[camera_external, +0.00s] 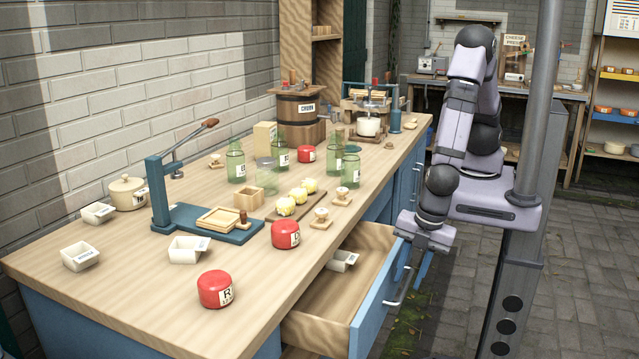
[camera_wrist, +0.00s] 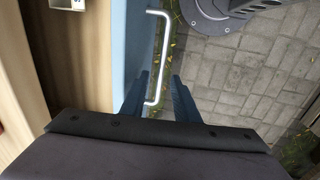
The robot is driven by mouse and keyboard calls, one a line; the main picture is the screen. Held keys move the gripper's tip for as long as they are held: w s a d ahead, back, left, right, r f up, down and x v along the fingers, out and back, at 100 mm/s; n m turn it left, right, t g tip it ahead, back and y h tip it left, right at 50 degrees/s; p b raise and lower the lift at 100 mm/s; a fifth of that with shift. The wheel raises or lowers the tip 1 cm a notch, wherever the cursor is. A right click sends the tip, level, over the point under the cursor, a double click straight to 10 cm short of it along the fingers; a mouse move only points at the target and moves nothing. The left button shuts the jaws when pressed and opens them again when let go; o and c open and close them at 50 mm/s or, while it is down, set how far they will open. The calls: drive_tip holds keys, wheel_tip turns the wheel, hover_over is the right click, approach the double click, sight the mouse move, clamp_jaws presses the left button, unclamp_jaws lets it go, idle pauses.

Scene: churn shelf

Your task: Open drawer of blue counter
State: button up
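The blue counter (camera_external: 60,325) has a wooden top, and one drawer (camera_external: 318,322) stands pulled out at its front right side. The drawer has a blue front panel (camera_external: 370,318) and a silver bar handle (camera_external: 398,285). In the wrist view the handle (camera_wrist: 160,52) runs along the blue panel (camera_wrist: 138,50). My gripper (camera_wrist: 158,78) is at the lower end of the handle, with one dark blue finger on each side of the bar and gaps showing. It is open. In the external view my gripper (camera_external: 421,264) is beside the handle, its fingers partly hidden.
A small white tub (camera_external: 342,260) lies in the drawer and shows in the wrist view (camera_wrist: 67,4). Red jars (camera_external: 285,234), green bottles (camera_external: 235,165) and a blue press (camera_external: 205,222) stand on the counter. The paved floor (camera_external: 580,270) right of the drawer is free.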

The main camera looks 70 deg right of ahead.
drive_tip(key=shift+w+f, duration=0.2)
drive_tip(key=shift+f, duration=0.7)
clamp_jaws()
drive_tip(key=s+b, duration=0.3)
drive_tip(key=s, duration=1.1)
drive_tip(key=shift+s, duration=0.2)
unclamp_jaws()
